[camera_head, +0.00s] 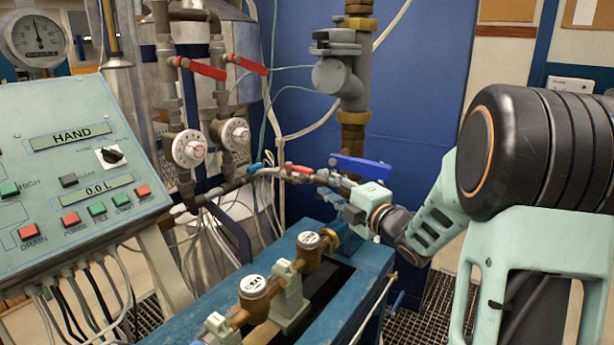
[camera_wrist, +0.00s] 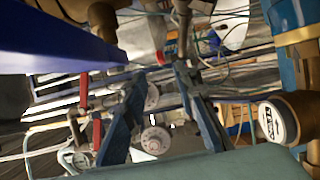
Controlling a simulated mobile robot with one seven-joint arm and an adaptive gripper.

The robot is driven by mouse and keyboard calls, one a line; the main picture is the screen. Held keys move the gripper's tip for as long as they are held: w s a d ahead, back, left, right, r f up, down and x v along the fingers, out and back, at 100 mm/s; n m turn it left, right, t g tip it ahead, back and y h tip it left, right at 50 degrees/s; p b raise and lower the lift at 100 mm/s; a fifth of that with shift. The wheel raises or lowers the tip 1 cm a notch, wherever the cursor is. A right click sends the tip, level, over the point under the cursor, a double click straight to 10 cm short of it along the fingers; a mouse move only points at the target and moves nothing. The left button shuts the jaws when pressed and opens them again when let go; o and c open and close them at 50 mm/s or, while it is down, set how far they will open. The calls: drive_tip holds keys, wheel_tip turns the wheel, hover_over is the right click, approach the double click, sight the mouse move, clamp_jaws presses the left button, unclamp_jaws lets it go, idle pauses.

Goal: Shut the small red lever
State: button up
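The small red lever (camera_head: 298,169) is in the middle of the head view, on a thin horizontal pipe. Its handle lies roughly along the pipe, between a small blue lever (camera_head: 255,167) and a large blue lever (camera_head: 360,168). My gripper (camera_head: 338,200) is just right of and below it, apart from it, with its fingers partly hidden. In the wrist view my gripper (camera_wrist: 157,80) has its two fingers spread, with nothing held between them. A small red patch (camera_wrist: 160,57) shows beyond the fingertips, probably the small red lever, mostly hidden.
Two larger red levers (camera_head: 208,69) (camera_head: 247,65) sit higher on the vertical pipes above white dials (camera_head: 189,148). A blue bench (camera_head: 340,306) with brass meters (camera_head: 254,288) stands below my gripper. A control panel (camera_head: 75,165) is at left. The large blue lever (camera_wrist: 70,45) looms close in the wrist view.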

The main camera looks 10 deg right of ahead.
sight(309, 173)
drive_tip(key=p+x, duration=0.1)
drive_tip(key=x, duration=0.8)
drive_tip(key=shift+w+a, duration=0.1)
drive_tip(key=shift+w, duration=0.05)
drive_tip(key=shift+c, duration=0.3)
clamp_jaws()
